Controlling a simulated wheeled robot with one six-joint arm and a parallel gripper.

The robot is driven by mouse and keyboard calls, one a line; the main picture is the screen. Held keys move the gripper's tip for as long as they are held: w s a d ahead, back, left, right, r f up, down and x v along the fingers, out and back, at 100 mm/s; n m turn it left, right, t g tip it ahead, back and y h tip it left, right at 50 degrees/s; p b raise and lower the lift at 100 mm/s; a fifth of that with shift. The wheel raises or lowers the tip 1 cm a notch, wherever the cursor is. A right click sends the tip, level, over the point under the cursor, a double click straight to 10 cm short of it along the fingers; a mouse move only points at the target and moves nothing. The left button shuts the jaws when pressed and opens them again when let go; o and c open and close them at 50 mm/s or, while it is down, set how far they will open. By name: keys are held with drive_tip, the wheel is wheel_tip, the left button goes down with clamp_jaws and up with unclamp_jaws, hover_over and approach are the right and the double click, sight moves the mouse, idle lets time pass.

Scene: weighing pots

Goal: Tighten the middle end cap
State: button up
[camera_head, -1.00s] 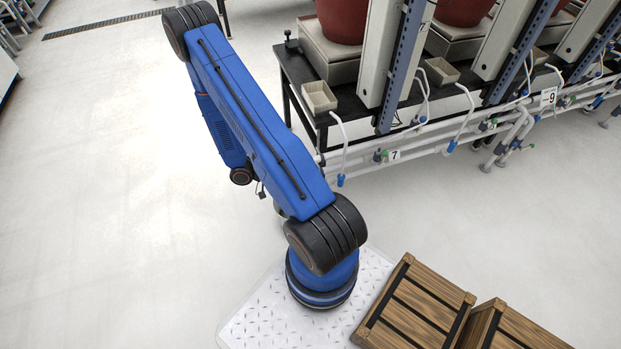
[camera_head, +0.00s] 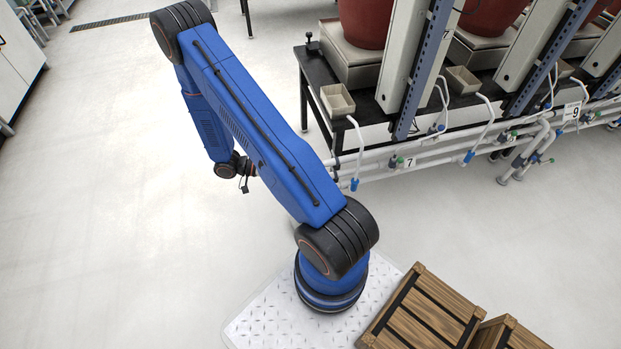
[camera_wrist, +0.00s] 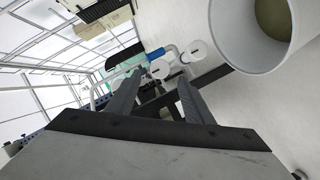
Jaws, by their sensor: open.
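In the wrist view, the two dark fingers of my gripper (camera_wrist: 158,92) stand apart with nothing held between them. Beyond the fingertips are two white round end caps, one at the centre (camera_wrist: 160,69) and one to its right (camera_wrist: 195,51). A blue fitting (camera_wrist: 155,54) and pale pipe show beside them. I cannot tell which cap is the middle one. In the head view, white pipes (camera_head: 445,148) run along the bench's front edge, with a tag reading 7 (camera_head: 410,162). My arm hides part of the pipes, and the fingers are not clear there.
A large open white tube (camera_wrist: 250,35) is close at the upper right of the wrist view. The black bench (camera_head: 322,88) carries red pots (camera_head: 375,20) and a small tray (camera_head: 338,100). Wooden crates (camera_head: 425,312) stand at the lower right. The floor to the left is clear.

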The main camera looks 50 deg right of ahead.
drive_tip(key=v, duration=0.6)
drive_tip(key=shift+w+a, duration=0.25)
drive_tip(key=s+a+r+n+t+y, duration=0.1)
drive_tip(key=a+r+n+t+y, duration=0.2)
drive_tip(key=r, duration=0.9)
drive_tip(key=s+a+r+n+t+y, duration=0.1)
drive_tip(key=a+r+n+t+y, duration=0.25)
drive_tip(key=r, duration=0.85)
drive_tip(key=s+a+r+n+t+y, duration=0.1)
drive_tip(key=s+a+r+n+t, duration=0.3)
drive_tip(key=s+r, duration=0.3)
drive_tip(key=s+a+r+n+t+y, duration=0.2)
drive_tip(key=s+a+r+n+t, duration=0.3)
drive_tip(key=r, duration=0.5)
drive_tip(key=shift+s+n+t, duration=0.55)
drive_tip(key=shift+s, duration=0.45)
